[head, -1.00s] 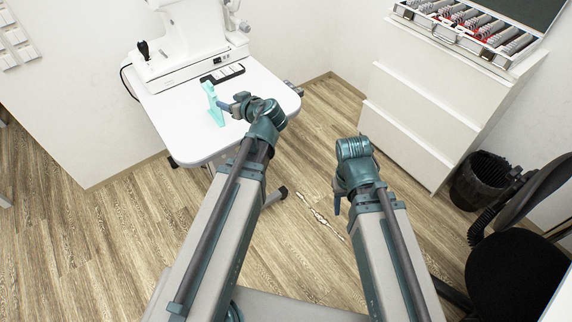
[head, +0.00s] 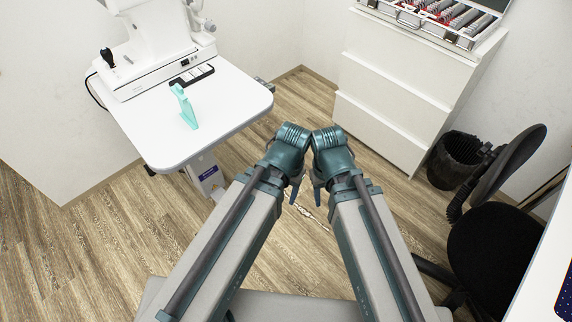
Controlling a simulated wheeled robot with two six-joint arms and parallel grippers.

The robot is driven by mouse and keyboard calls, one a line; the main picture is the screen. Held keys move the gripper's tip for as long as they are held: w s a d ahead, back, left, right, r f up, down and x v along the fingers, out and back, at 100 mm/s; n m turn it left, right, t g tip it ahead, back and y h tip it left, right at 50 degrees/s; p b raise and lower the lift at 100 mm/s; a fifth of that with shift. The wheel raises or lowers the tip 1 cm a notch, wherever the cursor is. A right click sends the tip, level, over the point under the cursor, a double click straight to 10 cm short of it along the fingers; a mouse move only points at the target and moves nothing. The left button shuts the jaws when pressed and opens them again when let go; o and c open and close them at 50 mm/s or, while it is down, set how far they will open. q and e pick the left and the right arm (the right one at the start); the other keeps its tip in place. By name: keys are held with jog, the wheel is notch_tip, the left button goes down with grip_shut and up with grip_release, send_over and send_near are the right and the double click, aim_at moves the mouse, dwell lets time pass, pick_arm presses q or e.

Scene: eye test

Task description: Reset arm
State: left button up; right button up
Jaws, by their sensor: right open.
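My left gripper (head: 295,190) points down and away at the middle of the head view, mostly hidden by its own wrist. I cannot tell whether its jaws are apart. My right gripper (head: 318,192) is close beside it on the right, open, with only part of a finger showing. Both arms come up from the bottom edge, and their wrists are side by side, almost touching or touching. No object shows in the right gripper.
A white drawer cabinet (head: 395,90) carries an open lens case (head: 425,22). A black bin (head: 456,160) and black chair (head: 505,250) stand right.

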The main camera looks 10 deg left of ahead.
notch_tip(320, 180, up, 10)
jog(key=p, duration=0.9)
jog(key=shift+p, duration=0.4)
